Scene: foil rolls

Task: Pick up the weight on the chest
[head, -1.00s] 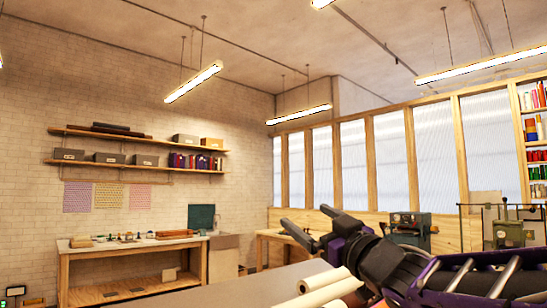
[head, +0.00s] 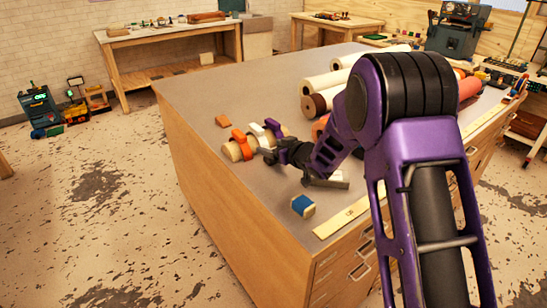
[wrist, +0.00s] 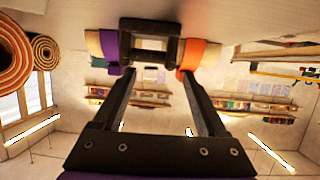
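The chest (head: 215,100) is a wide wooden drawer cabinet with a grey top. My gripper (head: 265,155) is low over its near left part, beside cream rolls with orange and purple bands. In the wrist view my gripper (wrist: 156,75) has its two fingers apart. A dark block with a handle-like opening (wrist: 152,24), which looks like the weight, lies at the fingertips between the banded rolls. I cannot tell whether the fingers touch it. In the head view my gripper and arm hide most of that spot.
A blue-and-cream block (head: 303,206), an orange block (head: 222,121) and a yellow ruler (head: 340,221) lie on the top. A banded roll (head: 237,151) is close to my gripper. Larger rolls (head: 325,82) lie farther back. The top's far left is clear.

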